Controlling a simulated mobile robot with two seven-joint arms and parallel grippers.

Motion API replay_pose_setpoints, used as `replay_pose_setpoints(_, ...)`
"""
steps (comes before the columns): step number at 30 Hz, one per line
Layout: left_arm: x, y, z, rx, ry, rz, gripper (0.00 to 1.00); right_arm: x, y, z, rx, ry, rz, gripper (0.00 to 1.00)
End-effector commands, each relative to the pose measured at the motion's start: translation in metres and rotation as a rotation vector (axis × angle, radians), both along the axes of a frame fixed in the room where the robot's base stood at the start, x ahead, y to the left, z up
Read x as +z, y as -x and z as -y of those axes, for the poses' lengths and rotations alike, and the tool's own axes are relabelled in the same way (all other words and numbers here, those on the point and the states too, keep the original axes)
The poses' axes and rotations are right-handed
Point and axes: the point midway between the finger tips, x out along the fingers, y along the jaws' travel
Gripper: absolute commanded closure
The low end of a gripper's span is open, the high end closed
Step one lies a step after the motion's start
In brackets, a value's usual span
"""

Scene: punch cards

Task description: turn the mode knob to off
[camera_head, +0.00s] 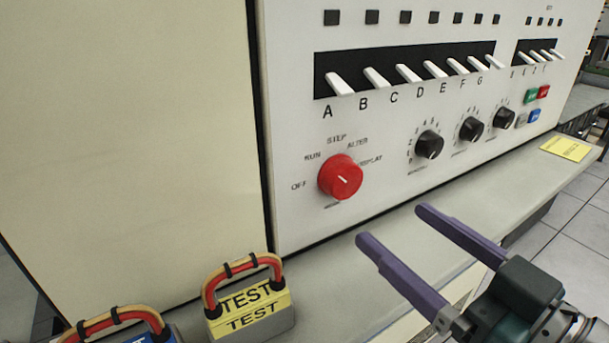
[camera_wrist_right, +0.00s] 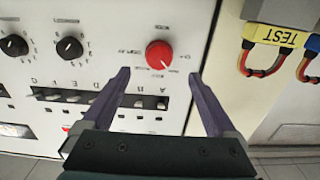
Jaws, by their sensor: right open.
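The mode knob (camera_head: 340,177) is a red round knob low on the white panel, with OFF, RUN, STEP, ALTER and DISPLAY printed around it from left to right. It bears a short white mark; I cannot tell for sure which label it points to. My right gripper (camera_head: 395,225) is open and empty, in front of the panel to the lower right of the knob, not touching it. In the right wrist view the knob (camera_wrist_right: 159,54) shows upside down, just beyond the gap between the open fingertips (camera_wrist_right: 159,74). My left gripper is not in view.
White toggle switches (camera_head: 408,73) run above the knob, and black knobs (camera_head: 429,145) sit to its right. A ledge (camera_head: 350,262) juts out below the panel. A tag-like TEST block (camera_head: 250,310) with a red-yellow handle stands lower left, beside another handle. A yellow note (camera_head: 566,149) lies on the ledge.

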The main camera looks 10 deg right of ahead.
Motion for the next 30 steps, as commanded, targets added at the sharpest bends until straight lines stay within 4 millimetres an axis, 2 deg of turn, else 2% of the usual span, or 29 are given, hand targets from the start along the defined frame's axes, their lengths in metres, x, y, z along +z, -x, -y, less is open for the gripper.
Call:
replay_pose_setpoints(9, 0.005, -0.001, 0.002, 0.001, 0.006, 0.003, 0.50, 0.003, -0.056, -0.020, -0.002, -0.001, 0.002, 0.07)
replay_pose_setpoints(14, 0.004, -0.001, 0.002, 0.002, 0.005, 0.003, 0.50, 0.002, -0.075, -0.027, -0.002, 0.000, 0.001, 0.07)
replay_pose_setpoints(18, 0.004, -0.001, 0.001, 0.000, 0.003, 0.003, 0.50, 0.002, -0.082, -0.030, -0.002, 0.001, -0.001, 0.07)
replay_pose_setpoints(26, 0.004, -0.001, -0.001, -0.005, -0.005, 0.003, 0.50, 0.002, -0.082, -0.030, -0.002, 0.001, -0.001, 0.07)
replay_pose_setpoints(30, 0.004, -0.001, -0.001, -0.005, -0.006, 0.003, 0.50, 0.002, -0.082, -0.030, -0.002, 0.001, -0.001, 0.23)
